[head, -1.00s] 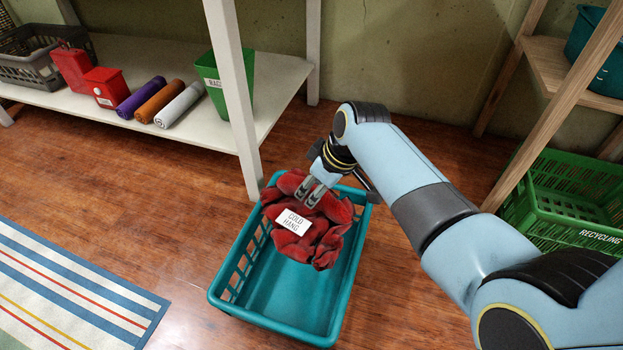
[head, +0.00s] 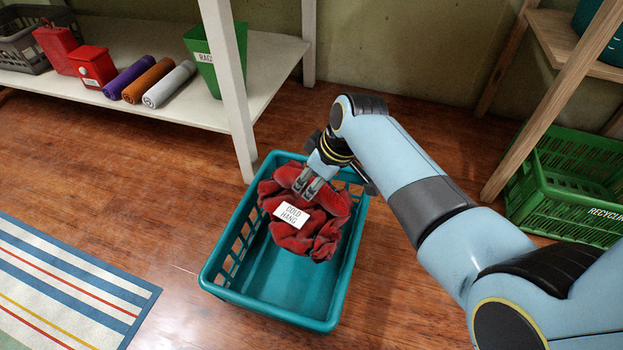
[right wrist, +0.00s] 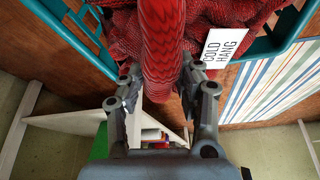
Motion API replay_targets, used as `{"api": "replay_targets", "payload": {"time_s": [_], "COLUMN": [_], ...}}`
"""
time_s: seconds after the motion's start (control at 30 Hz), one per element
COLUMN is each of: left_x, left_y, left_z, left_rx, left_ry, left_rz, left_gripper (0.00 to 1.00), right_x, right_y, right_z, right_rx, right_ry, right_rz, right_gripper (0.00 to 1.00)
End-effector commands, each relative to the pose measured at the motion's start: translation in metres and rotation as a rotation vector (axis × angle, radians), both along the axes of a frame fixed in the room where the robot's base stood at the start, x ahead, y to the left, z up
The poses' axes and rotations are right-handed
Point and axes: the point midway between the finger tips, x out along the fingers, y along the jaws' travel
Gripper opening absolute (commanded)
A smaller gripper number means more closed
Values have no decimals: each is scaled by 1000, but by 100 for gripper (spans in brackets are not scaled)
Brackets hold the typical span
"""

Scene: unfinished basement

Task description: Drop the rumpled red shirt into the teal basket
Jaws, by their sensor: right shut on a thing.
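The rumpled red shirt (head: 312,230) carries a white tag reading "COLD HANG" and hangs at the far half of the teal basket (head: 245,297), within its rim outline in the head view. My right gripper (head: 307,187) is shut on a fold of the shirt, above the basket. In the right wrist view, the fingers (right wrist: 160,92) grip the red cloth (right wrist: 170,40) from both sides, with a part of the basket (right wrist: 60,30) behind it. I cannot tell whether the shirt's underside touches the basket floor. The basket's near half is empty. My left gripper is not in view.
A white shelf (head: 215,115) with rolled cloths, red boxes and a green bin (head: 205,65) stands behind; its leg is close to the basket. A green recycling crate (head: 575,190) sits at right under a wooden shelf. A striped rug (head: 70,285) lies at left.

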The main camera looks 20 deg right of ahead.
Motion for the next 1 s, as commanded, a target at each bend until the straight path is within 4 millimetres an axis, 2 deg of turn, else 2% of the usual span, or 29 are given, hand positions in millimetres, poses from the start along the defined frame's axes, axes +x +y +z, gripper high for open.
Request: {"api": "replay_targets", "payload": {"time_s": [0.1,0.13,0.33,0.67,0.83,1.0], "left_x": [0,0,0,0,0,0], "left_y": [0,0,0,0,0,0], "left_z": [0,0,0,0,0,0], "left_rx": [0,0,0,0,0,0], "left_ry": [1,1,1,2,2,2], "left_rz": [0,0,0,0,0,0], "left_gripper": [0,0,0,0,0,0], "right_x": [1,1,0,-1,-8,-19], "right_y": [0,0,0,-1,-8,-18], "right_z": [1,1,1,4,27,64], "right_rx": [1,1,1,0,0,-1], "right_ry": [-2,-2,-1,-1,-4,-5], "right_rz": [0,0,0,0,-1,-2], "right_gripper": [0,36,61,61,61,61]}}
